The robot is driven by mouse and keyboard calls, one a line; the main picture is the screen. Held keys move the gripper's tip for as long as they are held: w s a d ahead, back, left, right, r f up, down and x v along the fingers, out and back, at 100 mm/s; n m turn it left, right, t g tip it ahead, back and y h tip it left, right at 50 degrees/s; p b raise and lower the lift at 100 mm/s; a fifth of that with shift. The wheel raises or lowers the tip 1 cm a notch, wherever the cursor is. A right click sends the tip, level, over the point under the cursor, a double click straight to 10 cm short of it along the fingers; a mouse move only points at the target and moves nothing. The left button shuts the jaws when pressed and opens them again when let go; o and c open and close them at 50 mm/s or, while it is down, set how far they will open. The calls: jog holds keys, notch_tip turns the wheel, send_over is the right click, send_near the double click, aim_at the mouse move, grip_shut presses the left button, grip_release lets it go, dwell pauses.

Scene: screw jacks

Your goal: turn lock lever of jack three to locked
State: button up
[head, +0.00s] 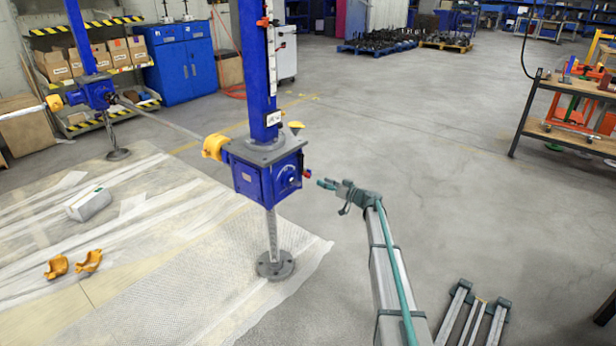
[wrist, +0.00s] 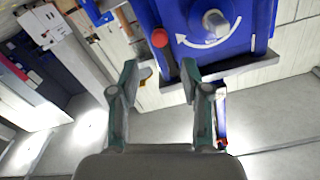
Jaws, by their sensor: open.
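A blue screw jack (head: 262,172) stands in the middle of the head view, with a blue column above it and a grey screw below. I cannot read its number. A small red-tipped lever (head: 307,173) sticks out at its right side. In the wrist view, the red knob (wrist: 160,38) is at the lower left of the blue housing (wrist: 255,22), near a grey shaft end and a white curved arrow. My gripper (head: 322,184) is open and empty, just right of the lever. Its fingers (wrist: 160,72) are spread below the knob in the wrist view, apparently not touching it.
A second blue jack (head: 92,93) stands at the far left, joined by a grey shaft (head: 160,122). A workbench (head: 560,110) stands at right. The floor between is clear.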

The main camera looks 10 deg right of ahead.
aim_at(309, 176)
jog(key=x, duration=0.9)
jog(key=shift+w+a, duration=0.2)
jog(key=shift+w, duration=0.05)
grip_shut()
